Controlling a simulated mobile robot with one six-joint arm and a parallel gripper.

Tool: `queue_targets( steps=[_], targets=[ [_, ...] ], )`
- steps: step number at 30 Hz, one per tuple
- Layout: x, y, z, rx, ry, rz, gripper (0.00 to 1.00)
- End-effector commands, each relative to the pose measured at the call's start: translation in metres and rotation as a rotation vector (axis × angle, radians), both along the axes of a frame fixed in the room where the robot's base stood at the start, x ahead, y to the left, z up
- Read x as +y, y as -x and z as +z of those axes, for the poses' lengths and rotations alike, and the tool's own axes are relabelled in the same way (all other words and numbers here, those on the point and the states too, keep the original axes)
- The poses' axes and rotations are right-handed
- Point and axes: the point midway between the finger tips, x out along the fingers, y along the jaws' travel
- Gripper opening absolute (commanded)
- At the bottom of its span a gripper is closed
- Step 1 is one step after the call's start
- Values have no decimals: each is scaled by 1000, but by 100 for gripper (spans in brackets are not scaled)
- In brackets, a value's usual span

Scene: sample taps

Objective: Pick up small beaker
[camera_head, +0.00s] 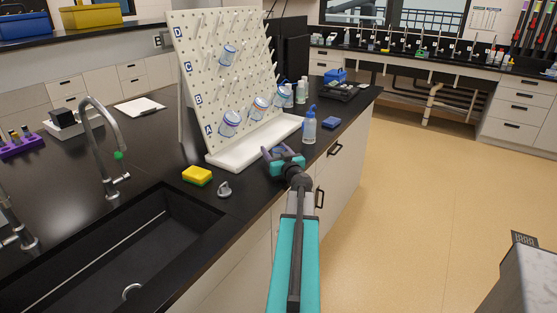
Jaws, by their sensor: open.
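Several clear beakers with blue markings hang on pegs of a cream drying rack (190,60). The lower ones are a left beaker (229,123), a middle beaker (259,106) and a right beaker (280,93). I cannot tell for sure which is the small beaker. My gripper (281,152) is open at the front of the rack's white tray (240,147), below and right of the hanging beakers. A bluish patch shows between its fingers, too small to make out.
A wash bottle (309,128) and a blue block (331,123) stand right of my gripper. A yellow-green sponge (197,175) and a grey knob (224,189) lie at left, near the black sink (150,240) and tap (106,140).

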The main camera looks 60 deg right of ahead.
Motion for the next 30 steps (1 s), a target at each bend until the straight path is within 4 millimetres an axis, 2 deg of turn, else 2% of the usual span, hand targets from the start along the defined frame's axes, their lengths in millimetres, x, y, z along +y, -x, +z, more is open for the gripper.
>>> queue_targets(
  steps=[2,3,10,12,23,30],
  targets=[
    [0,0,0,0,0,0,57],
    [0,0,0,0,0,0,54],
    [0,0,0,0,0,0,15],
    [0,0,0,0,0,0,10],
    [0,0,2,0,0,0,10],
    [0,0,11,1,-1,0,10]
  ],
)
